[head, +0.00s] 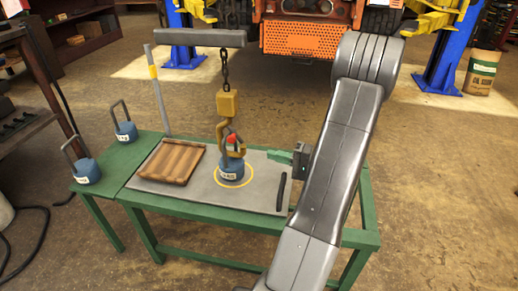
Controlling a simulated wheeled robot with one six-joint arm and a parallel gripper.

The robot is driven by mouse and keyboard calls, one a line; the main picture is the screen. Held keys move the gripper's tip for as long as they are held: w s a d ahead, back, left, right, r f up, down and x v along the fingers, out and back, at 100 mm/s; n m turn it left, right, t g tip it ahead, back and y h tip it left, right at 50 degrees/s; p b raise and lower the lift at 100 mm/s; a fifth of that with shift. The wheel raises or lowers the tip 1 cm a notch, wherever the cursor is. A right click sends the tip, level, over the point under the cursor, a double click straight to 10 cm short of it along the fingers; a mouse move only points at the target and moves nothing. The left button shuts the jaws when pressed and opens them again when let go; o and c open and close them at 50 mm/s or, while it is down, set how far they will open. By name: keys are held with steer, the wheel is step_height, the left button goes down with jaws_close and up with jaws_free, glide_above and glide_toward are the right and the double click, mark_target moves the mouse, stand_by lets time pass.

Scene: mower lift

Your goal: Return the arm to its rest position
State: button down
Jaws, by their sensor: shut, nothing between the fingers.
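My arm stands large in the right half of the head view, in front of the table's right side. My gripper (272,155), with green fingers, reaches left from behind the arm, over the right part of the grey board (200,193). It is shut and empty, apart from the yellow hook (222,135) to its left. The hook hangs on a chain and has a red spot on it. Below it, a blue weight (232,173) stands inside a yellow ring on the board. Whether the hook bears the weight's handle is hard to tell.
A brown slatted pad (172,162) lies left of the weight on the board. Two more blue weights (87,171) (126,131) stand on the green side table (110,162). A grey beam (200,38) holds the chain. Blue lift posts (446,62) and an orange mower (305,38) are behind.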

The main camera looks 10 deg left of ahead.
steer(key=shift+s+d+f, duration=0.15)
steer(key=shift+d, duration=0.7)
steer(key=shift+s+d+f, duration=0.15)
steer(key=shift+d, duration=0.65)
steer(key=shift+a, duration=0.1)
steer(key=w+a+r, duration=0.2)
steer(key=a, duration=1.1)
steer(key=shift+w, duration=0.2)
steer(key=shift+a+r, duration=0.1)
